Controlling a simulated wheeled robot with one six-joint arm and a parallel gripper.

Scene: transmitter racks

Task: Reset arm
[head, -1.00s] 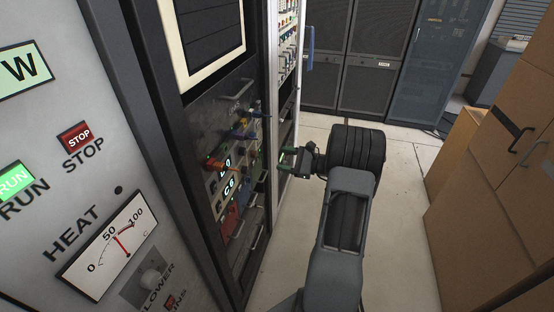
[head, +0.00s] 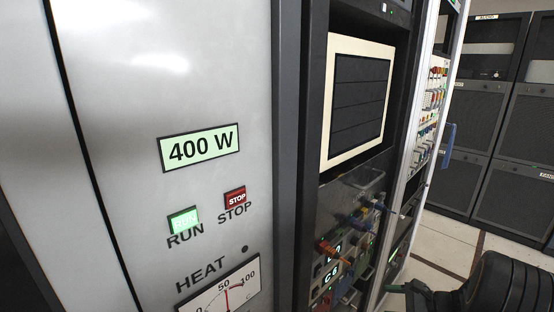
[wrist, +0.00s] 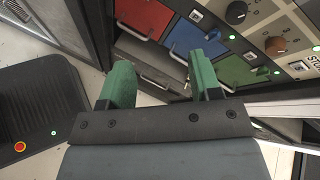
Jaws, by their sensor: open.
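My gripper (wrist: 160,86) shows in the wrist view with its two green fingers spread apart and nothing between them. It is in front of a rack's lower panel with a red drawer (wrist: 145,14), a blue drawer (wrist: 196,38) and a green drawer (wrist: 235,70). In the head view my dark arm (head: 500,285) is at the lower right corner, beside the rack. Only part of the arm is in that view, and its fingers are mostly cut off by the bottom edge.
A grey cabinet (head: 120,90) has a "400 W" display (head: 199,148), a lit green RUN button (head: 184,221), a red STOP button (head: 235,198) and a HEAT gauge (head: 225,296). Dark racks (head: 484,130) stand at the back right. Pale floor (head: 445,240) is open between.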

